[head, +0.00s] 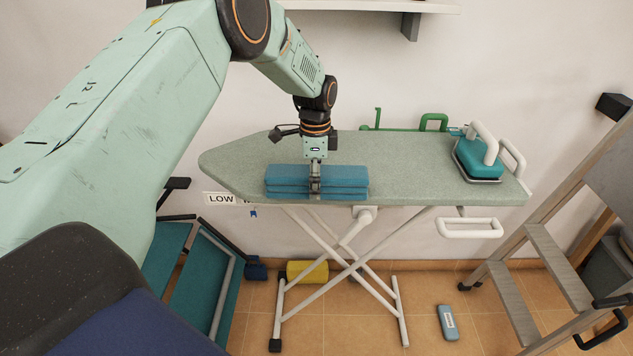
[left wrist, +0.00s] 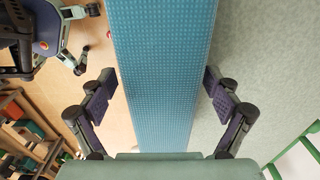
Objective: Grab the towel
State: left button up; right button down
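The towel (head: 345,182) is a folded blue stack lying along the front edge of the ironing board (head: 410,170), towards its left end. In the left wrist view the towel (left wrist: 165,60) is a textured blue band running away from the camera. My left gripper (head: 315,185) points down over the middle of the towel. In the wrist view its fingers (left wrist: 159,85) are spread wide, one on each side of the towel, with no clear contact. The left finger is over the floor side, the right over the board side. My right gripper is not in view.
A teal iron (head: 480,160) stands at the board's right end, with a green rail (head: 400,128) behind the board. A stepladder (head: 555,265) stands at the right. A yellow roll (head: 307,272) and a blue box (head: 447,322) are on the floor. The middle of the board is clear.

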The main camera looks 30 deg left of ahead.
pick_arm(q)
jog(key=shift+d, duration=0.2)
jog(key=shift+c, duration=1.4)
jog(key=shift+a, duration=0.15)
jog(key=c, duration=0.9)
